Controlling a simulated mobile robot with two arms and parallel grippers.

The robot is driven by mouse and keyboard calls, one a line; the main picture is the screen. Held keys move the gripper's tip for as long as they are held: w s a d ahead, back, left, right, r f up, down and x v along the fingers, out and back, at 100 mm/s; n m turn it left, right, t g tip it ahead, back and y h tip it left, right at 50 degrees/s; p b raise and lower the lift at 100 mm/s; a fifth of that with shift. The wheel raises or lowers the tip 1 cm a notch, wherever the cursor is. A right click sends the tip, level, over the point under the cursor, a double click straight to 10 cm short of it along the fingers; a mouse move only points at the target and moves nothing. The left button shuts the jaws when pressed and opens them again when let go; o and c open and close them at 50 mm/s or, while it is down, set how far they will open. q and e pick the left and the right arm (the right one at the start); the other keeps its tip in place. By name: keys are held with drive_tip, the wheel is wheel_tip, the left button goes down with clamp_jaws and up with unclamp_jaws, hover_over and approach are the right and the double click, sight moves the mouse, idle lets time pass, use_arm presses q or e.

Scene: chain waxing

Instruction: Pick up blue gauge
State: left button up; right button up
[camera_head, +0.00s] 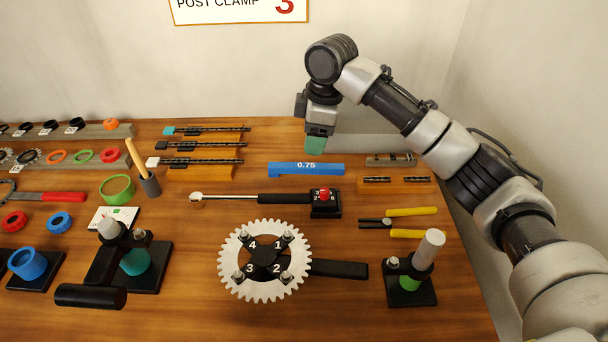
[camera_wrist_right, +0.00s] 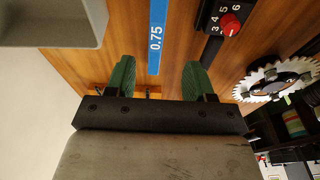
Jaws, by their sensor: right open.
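The blue gauge (camera_head: 305,169), a flat bar marked 0.75, lies on the wooden table near the back middle. It also shows in the right wrist view (camera_wrist_right: 157,35), pointing up the picture ahead of the gap between the fingers. My right gripper (camera_head: 316,147) hangs by the back edge of the table, just behind and above the gauge. Its green fingers (camera_wrist_right: 158,76) are spread wide in the wrist view, with nothing held between them. Part of the gauge's near-finger end is hard to make out. My left gripper is out of view.
A torque wrench (camera_head: 284,199) with a red dial lies in front of the gauge. A toothed chainring (camera_head: 229,269) stands farther forward. Black chain tools (camera_head: 207,145) lie to the left, pliers (camera_head: 411,212) to the right. A grey bin (camera_wrist_right: 50,22) shows in the wrist view.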

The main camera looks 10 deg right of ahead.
sight(306, 165)
drive_tip(key=f, duration=0.3)
drive_tip(key=a+f, duration=0.1)
drive_tip(key=f, duration=0.2)
drive_tip(key=w+f+p, duration=0.1)
drive_tip(key=f, duration=0.2)
drive_tip(key=shift+a, duration=0.25)
drive_tip(key=shift+s, duration=0.1)
drive_tip(key=shift+c, duration=0.3)
drive_tip(key=shift+r, duration=0.1)
clamp_jaws()
